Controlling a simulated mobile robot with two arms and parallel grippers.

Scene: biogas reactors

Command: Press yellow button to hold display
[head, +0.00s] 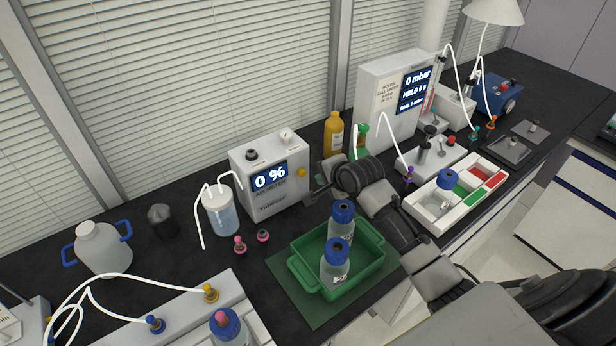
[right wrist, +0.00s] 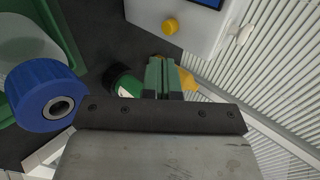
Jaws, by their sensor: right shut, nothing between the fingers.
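The yellow button (head: 301,172) is on the right edge of the front of a white methane meter box (head: 268,196), whose display (head: 270,176) reads 0 %. In the right wrist view the button (right wrist: 170,27) shows on the white box face, ahead of the fingers. My right gripper (head: 311,198) is in front of the meter, just below and right of the button. Its closed fingers (right wrist: 161,65) hold nothing. A gap shows between fingers and button in the right wrist view. My left gripper is not in view.
A green crate (head: 297,268) with blue-capped bottles (head: 338,250) stands below my right forearm. A yellow bottle (head: 333,135) stands behind the gripper. A taller white instrument (head: 375,105) stands at the back right.

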